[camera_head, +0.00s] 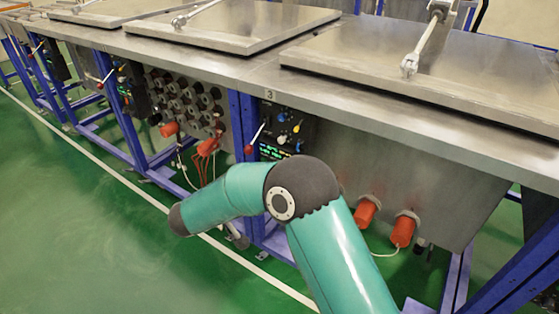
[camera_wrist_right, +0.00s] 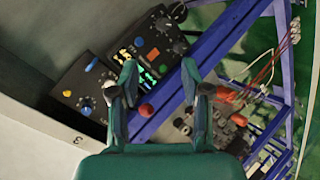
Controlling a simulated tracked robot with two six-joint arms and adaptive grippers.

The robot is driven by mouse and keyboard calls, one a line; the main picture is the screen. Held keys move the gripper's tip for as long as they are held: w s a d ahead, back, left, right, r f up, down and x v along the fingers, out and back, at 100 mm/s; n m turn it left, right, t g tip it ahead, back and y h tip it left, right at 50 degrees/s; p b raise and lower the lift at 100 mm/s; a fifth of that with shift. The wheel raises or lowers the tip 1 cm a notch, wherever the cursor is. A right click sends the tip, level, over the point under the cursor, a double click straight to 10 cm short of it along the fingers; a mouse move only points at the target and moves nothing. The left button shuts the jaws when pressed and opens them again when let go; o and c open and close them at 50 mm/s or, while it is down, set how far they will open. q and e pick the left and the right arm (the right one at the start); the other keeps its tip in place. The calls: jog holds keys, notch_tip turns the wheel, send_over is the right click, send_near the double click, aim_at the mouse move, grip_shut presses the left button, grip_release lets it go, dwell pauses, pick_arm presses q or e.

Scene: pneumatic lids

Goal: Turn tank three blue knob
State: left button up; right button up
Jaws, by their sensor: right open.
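The tank three control panel (camera_head: 283,132) is on the tank's front, below the "3" on the worktop edge. Its blue knob (camera_head: 282,117) is small near the panel's top. In the right wrist view, the blue knob (camera_wrist_right: 86,110) lies left of my right gripper (camera_wrist_right: 160,85), near the "3" mark. The two fingers are spread wide with nothing held between them, and they are apart from the knob. In the head view my teal arm crosses below the panel; its gripper cannot be seen there. My left gripper is not in view.
A red-ended lever (camera_head: 248,149) stands beside the panel; its red ball (camera_wrist_right: 146,110) shows between the fingers. Blue frame legs (camera_head: 243,120) and red connectors (camera_head: 403,230) are close by. The green floor (camera_head: 70,210) at left is clear.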

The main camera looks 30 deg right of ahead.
notch_tip(320, 180, up, 14)
jog(key=w+m+t+h+b, duration=0.2)
jog(key=w+m+h+b, duration=0.1)
jog(key=m+h, duration=0.3)
jog(key=p, duration=0.1)
send_near(280, 120)
jog(key=x, duration=0.9)
jog(key=shift+w+d+r, duration=0.1)
jog(key=shift+d, duration=0.2)
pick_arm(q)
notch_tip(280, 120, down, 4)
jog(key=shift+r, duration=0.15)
pick_arm(e)
grip_shut()
